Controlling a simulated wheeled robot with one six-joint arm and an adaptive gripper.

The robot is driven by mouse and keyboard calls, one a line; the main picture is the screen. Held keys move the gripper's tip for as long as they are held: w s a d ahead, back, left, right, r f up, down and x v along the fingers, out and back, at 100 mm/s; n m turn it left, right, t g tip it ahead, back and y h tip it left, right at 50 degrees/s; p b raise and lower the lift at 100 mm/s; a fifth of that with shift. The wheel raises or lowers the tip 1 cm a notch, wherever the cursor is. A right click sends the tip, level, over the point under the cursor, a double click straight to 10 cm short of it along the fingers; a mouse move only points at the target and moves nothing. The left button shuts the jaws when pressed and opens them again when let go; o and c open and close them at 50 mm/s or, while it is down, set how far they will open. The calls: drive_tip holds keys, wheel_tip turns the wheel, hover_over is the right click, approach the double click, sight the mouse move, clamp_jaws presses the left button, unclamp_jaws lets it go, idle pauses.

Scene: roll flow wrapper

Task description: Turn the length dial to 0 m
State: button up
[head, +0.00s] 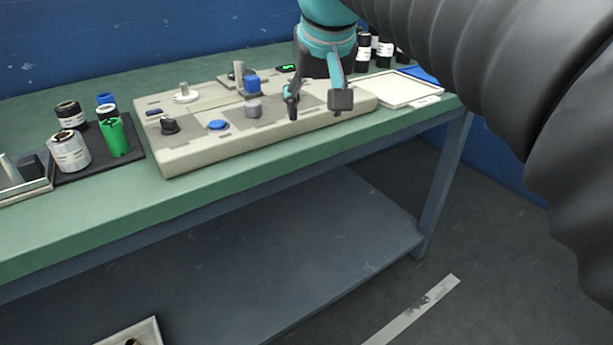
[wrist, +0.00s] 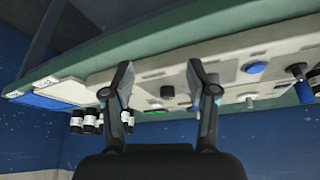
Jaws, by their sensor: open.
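The cream machine (head: 228,143) lies along the green bench. A black knob (head: 170,126) stands at its front left, and a short grey cylindrical knob (head: 253,108) stands near its middle. The labels are too small to read, so I cannot tell which control is the length dial. My gripper (head: 316,100) is open and empty, pointing down over the right part of the machine, right of the grey knob. A lit green display (head: 287,68) is behind.
A blue button (head: 217,125) lies between the two knobs. A blue block (head: 252,84) and a white spool holder (head: 185,93) stand behind. A white tray (head: 396,89) and dark jars (head: 384,54) are at right.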

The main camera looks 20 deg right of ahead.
drive_tip(key=s+f+p, duration=0.2)
drive_tip(key=s+f, duration=0.9)
drive_tip(key=f, duration=0.4)
drive_tip(key=shift+s+n+t, duration=0.3)
drive_tip(key=shift+n, duration=0.1)
drive_tip(key=shift+d, duration=0.1)
